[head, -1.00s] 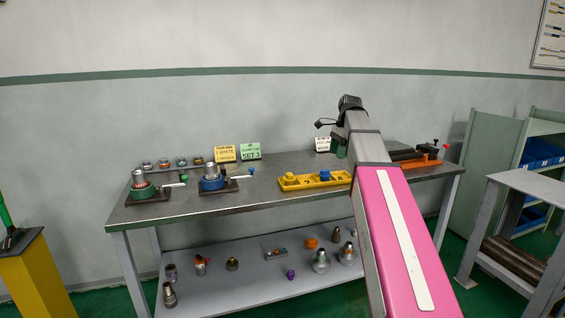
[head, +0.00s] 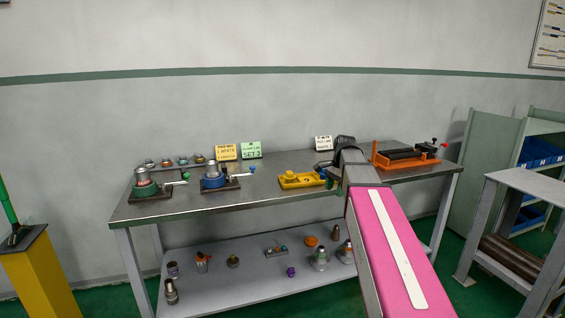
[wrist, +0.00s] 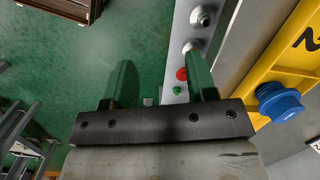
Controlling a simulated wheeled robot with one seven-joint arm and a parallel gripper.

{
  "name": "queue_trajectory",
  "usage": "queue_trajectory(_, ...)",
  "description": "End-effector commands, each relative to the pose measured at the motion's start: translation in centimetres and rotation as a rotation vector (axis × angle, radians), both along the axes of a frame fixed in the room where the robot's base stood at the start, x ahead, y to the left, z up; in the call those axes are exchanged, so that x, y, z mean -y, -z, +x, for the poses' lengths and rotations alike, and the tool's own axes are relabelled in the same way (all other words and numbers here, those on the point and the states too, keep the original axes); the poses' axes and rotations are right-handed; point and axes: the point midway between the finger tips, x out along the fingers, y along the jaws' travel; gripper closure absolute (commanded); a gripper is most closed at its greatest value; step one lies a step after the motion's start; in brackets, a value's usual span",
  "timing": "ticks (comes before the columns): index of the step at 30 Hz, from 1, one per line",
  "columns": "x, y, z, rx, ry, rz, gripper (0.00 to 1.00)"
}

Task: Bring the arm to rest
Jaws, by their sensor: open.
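My gripper (wrist: 160,80) is open in the wrist view, its two green fingers apart with nothing between them. It points down over the front edge of the workbench (head: 265,195). Green floor and a strip of the lower shelf lie far below the fingers. In the head view my arm rises from the bottom right, and its end is bent down near the yellow tray (head: 290,181). My arm hides most of the gripper there. A blue knob (wrist: 279,101) on the yellow tray is close to the right of the gripper in the wrist view.
Green (head: 145,188) and blue (head: 213,182) vises stand at the bench's left. An orange vise (head: 405,160) is at its right. Sign cards (head: 250,149) stand at the back. The lower shelf (head: 230,290) holds several fittings. A yellow pedestal (head: 40,270) stands left, a grey rack (head: 520,190) right.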

Motion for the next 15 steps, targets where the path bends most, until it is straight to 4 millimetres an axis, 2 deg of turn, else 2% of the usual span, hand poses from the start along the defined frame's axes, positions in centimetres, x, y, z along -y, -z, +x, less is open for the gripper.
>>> queue_trajectory(1,-0.2,2.3,-1.3,0.003,-0.046,-0.006,0.48)
queue_trajectory(3,-0.3,5.0,-2.5,0.016,-0.119,-0.015,0.48)
queue_trajectory(8,-0.6,10.6,-5.2,0.041,-0.286,-0.038,0.48)
queue_trajectory(15,-1.0,18.2,-10.2,0.071,-0.547,-0.075,0.48)
